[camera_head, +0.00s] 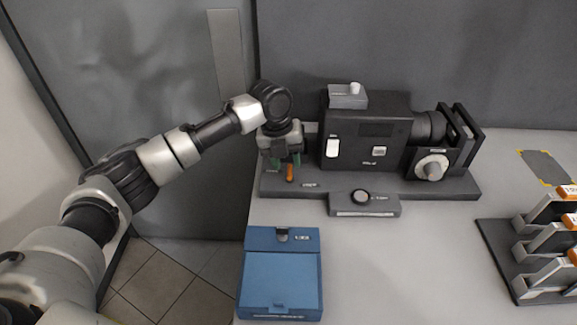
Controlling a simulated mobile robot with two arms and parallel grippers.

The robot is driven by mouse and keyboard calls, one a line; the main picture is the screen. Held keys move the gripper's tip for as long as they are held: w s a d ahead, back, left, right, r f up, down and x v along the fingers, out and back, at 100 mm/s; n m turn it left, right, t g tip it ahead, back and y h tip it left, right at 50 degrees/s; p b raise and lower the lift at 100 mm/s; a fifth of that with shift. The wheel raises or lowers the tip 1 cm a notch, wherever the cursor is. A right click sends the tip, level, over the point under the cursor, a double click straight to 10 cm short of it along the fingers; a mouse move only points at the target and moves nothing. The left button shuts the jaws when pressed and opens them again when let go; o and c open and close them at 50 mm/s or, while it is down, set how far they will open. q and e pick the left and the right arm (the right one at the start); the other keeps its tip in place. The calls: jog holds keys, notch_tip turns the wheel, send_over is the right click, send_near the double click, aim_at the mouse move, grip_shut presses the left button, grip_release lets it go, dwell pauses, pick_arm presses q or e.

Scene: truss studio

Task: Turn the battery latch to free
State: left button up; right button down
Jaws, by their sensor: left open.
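A dark camera rig (350,135) stands on a grey base plate (440,190) at the back of the table. A small orange lever (290,174), which looks like the battery latch, sits upright at the left end of the plate, with small labels beside it too small to read. My left gripper (285,164) points down just above and around the top of the orange lever. My right gripper is not in view.
A blue case (281,280) lies at the table's front left. A dark rack (510,262) with orange-labelled units stands at right. The table's middle is clear.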

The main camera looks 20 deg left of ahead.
aim_at(289, 169)
pick_arm(q)
jog(key=shift+d+f, duration=0.1)
jog(key=shift+f, duration=0.65)
jog(key=shift+w+d+f, duration=0.1)
jog(key=shift+d+f, duration=0.1)
jog(key=shift+f, duration=0.6)
grip_shut()
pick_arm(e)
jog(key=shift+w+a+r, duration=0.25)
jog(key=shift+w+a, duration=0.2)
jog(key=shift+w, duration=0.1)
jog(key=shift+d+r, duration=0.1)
